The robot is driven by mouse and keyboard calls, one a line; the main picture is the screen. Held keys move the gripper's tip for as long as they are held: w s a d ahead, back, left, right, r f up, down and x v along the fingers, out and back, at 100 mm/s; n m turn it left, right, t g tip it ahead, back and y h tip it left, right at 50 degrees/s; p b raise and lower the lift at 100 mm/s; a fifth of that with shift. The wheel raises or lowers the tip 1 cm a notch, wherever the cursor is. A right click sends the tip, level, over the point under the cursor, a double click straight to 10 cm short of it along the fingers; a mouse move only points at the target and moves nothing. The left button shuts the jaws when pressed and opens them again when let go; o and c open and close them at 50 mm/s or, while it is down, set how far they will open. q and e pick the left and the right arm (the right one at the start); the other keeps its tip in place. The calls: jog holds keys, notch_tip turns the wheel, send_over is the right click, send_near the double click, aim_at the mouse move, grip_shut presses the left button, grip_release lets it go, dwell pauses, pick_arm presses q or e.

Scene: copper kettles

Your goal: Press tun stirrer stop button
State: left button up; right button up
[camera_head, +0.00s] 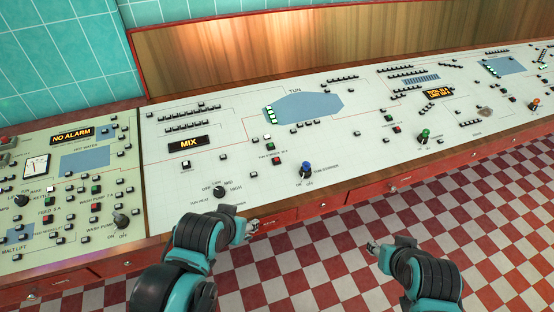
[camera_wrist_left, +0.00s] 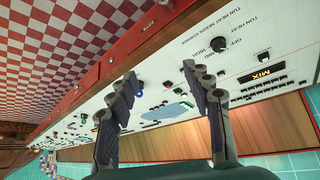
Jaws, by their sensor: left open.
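The tun stirrer buttons sit on the pale console (camera_head: 230,165) below the blue tun screen (camera_head: 305,107). A red button (camera_head: 276,160) lies just under small lettering that seems to read tun stirrer, with a green button (camera_head: 270,146) above it. A blue-topped knob (camera_head: 305,168) stands to their right. My left gripper (camera_head: 250,228) is open and empty near the console's front edge, below and left of the red button and apart from it. Its spread fingers show in the left wrist view (camera_wrist_left: 160,90). My right gripper (camera_head: 374,249) is over the floor, its jaw state unclear.
A black tun heat knob (camera_head: 221,191) lies between my left gripper and the MIX display (camera_head: 188,143); it also shows in the left wrist view (camera_wrist_left: 218,44). A green-panelled console (camera_head: 70,190) adjoins at left. Red-and-white checkered floor (camera_head: 440,220) lies open in front.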

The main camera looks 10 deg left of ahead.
pick_arm(q)
grip_shut()
dwell(1.0)
